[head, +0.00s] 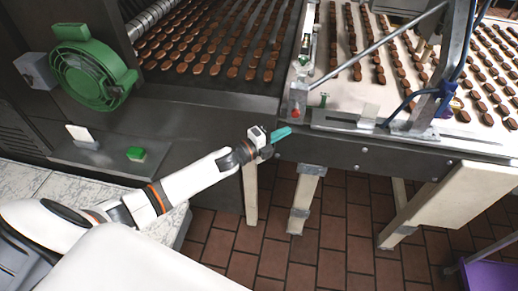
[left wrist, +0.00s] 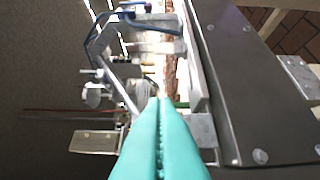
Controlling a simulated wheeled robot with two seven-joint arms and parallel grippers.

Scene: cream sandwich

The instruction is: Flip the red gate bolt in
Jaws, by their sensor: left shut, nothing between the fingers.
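The red gate bolt (head: 298,91) appears as a small red piece on the metal corner at the near left end of the right-hand conveyor in the head view. Its exact position is too small to tell. My left gripper (head: 281,134) has teal fingers, which are shut and empty. It is just below and left of the bolt, in front of the dark conveyor frame, apart from the bolt. In the left wrist view the shut fingers (left wrist: 160,140) point toward metal gate hardware; I cannot clearly make out the bolt there. My right gripper is not in view.
A diagonal metal rod (head: 380,45) and a metal bracket plate (head: 350,122) with blue hoses (head: 407,105) stand by the bolt. Rows of brown biscuits cover the conveyors. A green round fan (head: 85,75) and green button (head: 136,154) are at left.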

